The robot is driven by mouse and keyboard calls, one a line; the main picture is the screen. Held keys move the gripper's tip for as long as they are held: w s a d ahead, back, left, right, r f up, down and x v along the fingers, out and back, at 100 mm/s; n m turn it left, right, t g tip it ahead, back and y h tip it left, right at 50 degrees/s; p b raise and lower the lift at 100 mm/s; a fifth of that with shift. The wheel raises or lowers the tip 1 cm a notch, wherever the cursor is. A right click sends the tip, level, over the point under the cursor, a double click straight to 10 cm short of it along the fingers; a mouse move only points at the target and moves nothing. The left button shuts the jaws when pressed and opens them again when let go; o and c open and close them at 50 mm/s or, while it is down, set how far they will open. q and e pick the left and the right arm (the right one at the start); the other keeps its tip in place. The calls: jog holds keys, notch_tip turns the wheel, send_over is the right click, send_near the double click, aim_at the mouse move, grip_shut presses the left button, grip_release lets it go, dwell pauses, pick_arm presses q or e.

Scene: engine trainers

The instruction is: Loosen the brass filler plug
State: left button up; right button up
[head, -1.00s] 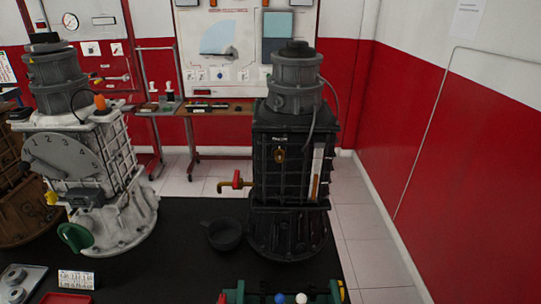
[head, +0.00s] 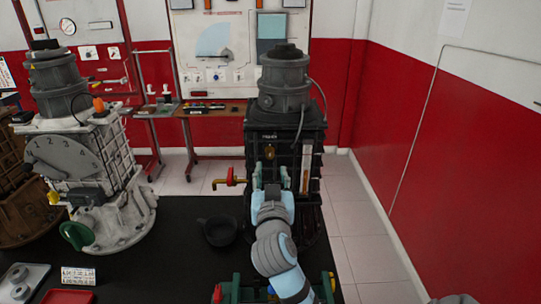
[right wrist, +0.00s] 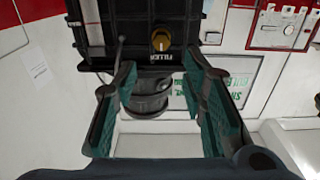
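The brass filler plug (head: 269,152) sits on the front of the dark machine (head: 288,129), below a small label. In the right wrist view the plug (right wrist: 161,41) is a round brass knob beside the word FILLER. My right gripper (head: 272,174) is in front of the machine, just below the plug in the head view. Its green-lined fingers are open and empty in the right wrist view (right wrist: 162,80), with the plug ahead of the gap between them. I see no contact with the plug. My left gripper is not in view.
A brass tap with a red handle (head: 232,177) sticks out left of the dark machine. A black pan (head: 219,231) stands on the dark table (head: 165,255). A white machine with a numbered dial (head: 62,157) stands at left. A red tray (head: 68,297) lies at the front.

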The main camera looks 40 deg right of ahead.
aim_at(270, 156)
jog(key=x, duration=0.9)
jog(key=shift+w+f+p, duration=0.1)
jog(key=shift+p, duration=0.25)
jog(key=shift+f, duration=0.1)
grip_shut()
